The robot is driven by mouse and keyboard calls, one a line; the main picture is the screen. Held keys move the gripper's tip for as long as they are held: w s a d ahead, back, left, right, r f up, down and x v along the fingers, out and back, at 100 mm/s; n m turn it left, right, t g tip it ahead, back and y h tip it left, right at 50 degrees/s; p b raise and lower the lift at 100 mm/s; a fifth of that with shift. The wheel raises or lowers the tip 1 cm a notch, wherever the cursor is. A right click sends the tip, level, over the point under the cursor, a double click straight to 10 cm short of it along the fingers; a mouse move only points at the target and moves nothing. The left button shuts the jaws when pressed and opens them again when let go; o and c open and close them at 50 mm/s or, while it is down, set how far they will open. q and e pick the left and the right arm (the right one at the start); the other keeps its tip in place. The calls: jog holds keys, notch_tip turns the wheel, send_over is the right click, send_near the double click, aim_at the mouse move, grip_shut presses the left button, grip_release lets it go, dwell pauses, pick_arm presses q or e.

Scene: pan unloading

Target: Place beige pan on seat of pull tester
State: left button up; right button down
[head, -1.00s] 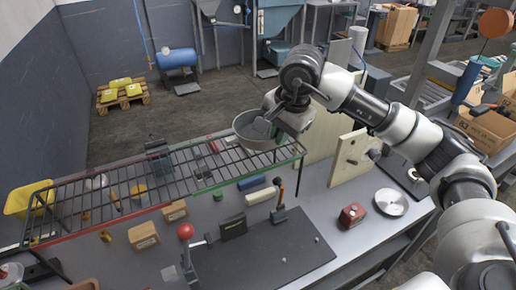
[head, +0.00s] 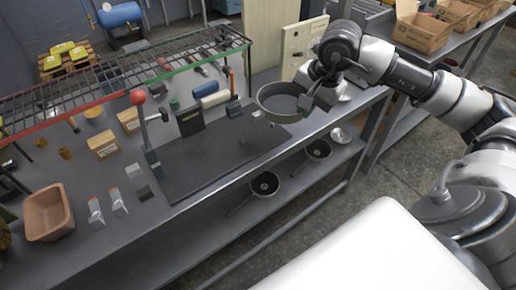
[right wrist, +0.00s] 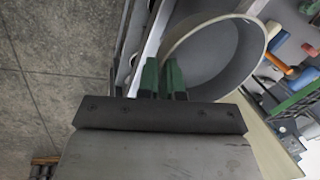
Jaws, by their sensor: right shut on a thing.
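The beige pan (head: 272,106), round with a grey inside, is held level above the right front part of the workbench. My right gripper (head: 303,104) is shut on the pan's right side. In the right wrist view the green fingertips (right wrist: 163,76) meet the near edge of the pan (right wrist: 222,48); the exact grip is partly hidden. A lever stand with a red ball (head: 138,97) stands left of a dark mat (head: 215,155); I cannot tell whether it is the pull tester, and no seat is clearly recognisable. My left gripper is out of view.
A black wire rack (head: 110,75) runs along the back of the bench. Two dark pans (head: 265,184) (head: 318,149) lie on the lower shelf. The mat is mostly bare.

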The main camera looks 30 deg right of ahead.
aim_at(289, 112)
jog(key=w+f, duration=0.1)
jog(key=w+a+f+p, duration=0.1)
jog(key=w+f+p, duration=0.1)
jog(key=shift+w+a+f, duration=0.4)
jog(key=w+f, duration=0.1)
jog(key=w, duration=0.1)
jog(key=w+a+f+p, duration=0.1)
jog(key=w+a+f, duration=0.1)
jog(key=w+f, duration=0.1)
jog(key=shift+w+a+p, duration=0.15)
jog(key=shift+w+p, duration=0.15)
jog(key=shift+p, duration=0.1)
jog(key=shift+w+f, duration=0.2)
jog(key=shift+f, duration=0.15)
notch_tip(289, 112, down, 3)
jog(key=shift+f+p, duration=0.1)
jog(key=shift+p, duration=0.65)
jog(key=shift+f, duration=0.35)
jog(key=c, duration=1.3)
grip_release()
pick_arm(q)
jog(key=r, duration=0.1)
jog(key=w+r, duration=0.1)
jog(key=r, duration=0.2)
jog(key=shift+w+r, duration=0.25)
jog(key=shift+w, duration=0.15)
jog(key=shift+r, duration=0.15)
